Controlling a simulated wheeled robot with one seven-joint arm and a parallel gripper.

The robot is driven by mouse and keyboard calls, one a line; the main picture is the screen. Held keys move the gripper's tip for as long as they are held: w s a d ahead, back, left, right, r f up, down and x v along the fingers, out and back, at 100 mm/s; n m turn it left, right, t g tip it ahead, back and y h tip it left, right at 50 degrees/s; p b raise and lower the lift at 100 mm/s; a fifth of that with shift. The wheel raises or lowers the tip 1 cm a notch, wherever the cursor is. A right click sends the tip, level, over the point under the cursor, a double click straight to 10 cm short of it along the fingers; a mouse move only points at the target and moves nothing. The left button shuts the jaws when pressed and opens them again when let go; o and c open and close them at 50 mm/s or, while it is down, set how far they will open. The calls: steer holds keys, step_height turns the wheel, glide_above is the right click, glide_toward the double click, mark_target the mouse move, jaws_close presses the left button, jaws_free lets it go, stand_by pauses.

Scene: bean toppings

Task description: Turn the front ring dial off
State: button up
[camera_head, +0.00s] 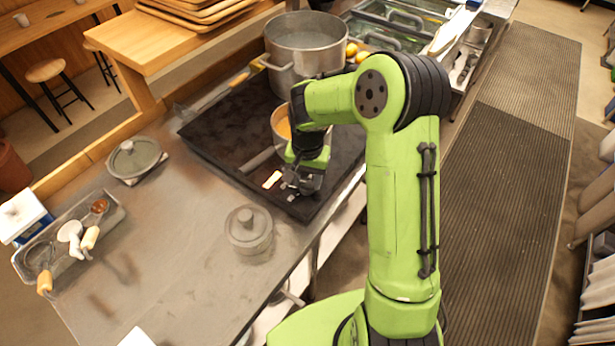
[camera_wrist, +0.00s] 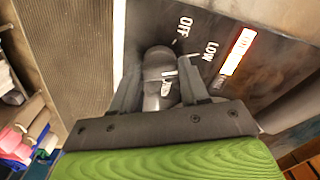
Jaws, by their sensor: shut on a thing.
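The front ring dial (camera_wrist: 158,60) is a grey knob on the dark stove panel. In the wrist view it sits between the two fingers of my gripper (camera_wrist: 158,92), which are closed on its sides. The labels OFF (camera_wrist: 184,28) and LOW (camera_wrist: 210,50) show beside the dial, and an orange-white indicator (camera_wrist: 238,52) is lit. In the head view my gripper (camera_head: 296,189) is low at the front corner of the black stove (camera_head: 213,132), beside the lit indicator (camera_head: 272,179). My gripper hides the dial there.
A saucepan (camera_head: 279,128) stands on the stove, partly behind my arm, with its handle pointing toward the front left. A large pot (camera_head: 300,58) stands behind it. A lidded container (camera_head: 248,232) sits on the steel counter (camera_head: 190,240) near my gripper. A tray of utensils (camera_head: 112,218) lies left.

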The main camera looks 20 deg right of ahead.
mark_target(308, 182)
steer(key=n, duration=0.8)
steer(key=shift+n, duration=0.6)
stand_by(0.4)
steer(key=o, duration=1.1)
steer(key=shift+c, duration=0.2)
step_height(308, 182, up, 16)
steer(key=p, duration=0.2)
